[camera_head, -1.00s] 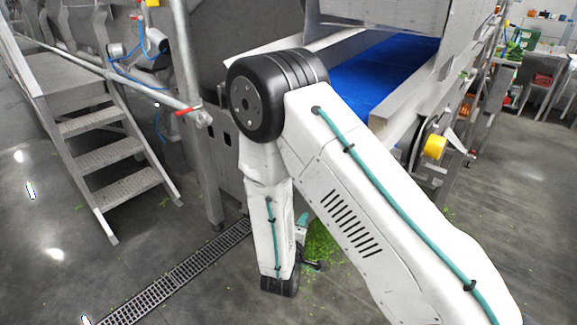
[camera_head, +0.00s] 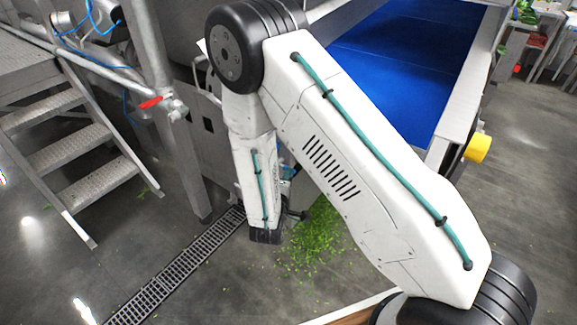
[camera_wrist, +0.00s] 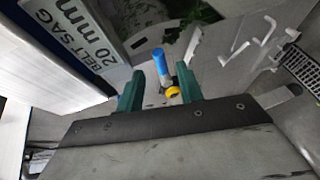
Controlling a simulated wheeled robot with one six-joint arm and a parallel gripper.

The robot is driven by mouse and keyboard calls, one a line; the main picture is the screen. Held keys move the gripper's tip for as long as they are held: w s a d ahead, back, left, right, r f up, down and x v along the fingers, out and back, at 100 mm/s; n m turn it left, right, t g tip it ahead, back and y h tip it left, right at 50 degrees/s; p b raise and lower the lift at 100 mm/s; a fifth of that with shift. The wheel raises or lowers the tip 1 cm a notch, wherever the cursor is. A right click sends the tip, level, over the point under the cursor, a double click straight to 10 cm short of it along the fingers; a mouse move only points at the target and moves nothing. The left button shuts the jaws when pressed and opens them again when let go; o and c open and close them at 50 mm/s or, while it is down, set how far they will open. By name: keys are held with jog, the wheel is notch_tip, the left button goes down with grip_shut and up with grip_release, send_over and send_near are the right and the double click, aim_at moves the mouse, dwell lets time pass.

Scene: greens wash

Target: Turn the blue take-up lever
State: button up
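The blue take-up lever (camera_wrist: 160,61) shows in the wrist view as a short blue handle, near a yellow ring (camera_wrist: 173,91). My gripper (camera_wrist: 158,88) has two teal fingers spread apart, one on each side of the lever in the picture. The lever appears beyond the fingertips, and I see no contact. How far away it is I cannot tell. In the head view my arm hangs down in front of the machine and hides most of the gripper and the lever.
A "BELT SAG 20 mm" sign (camera_wrist: 92,42) is at left in the wrist view. The head view shows a blue belt (camera_head: 405,75), metal steps (camera_head: 75,150), a red-handled rail (camera_head: 150,102), a yellow part (camera_head: 478,148), a floor drain (camera_head: 175,270) and scattered greens (camera_head: 318,240).

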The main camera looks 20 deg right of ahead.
jog(key=x, duration=0.6)
grip_shut()
jog(key=shift+f, duration=0.1)
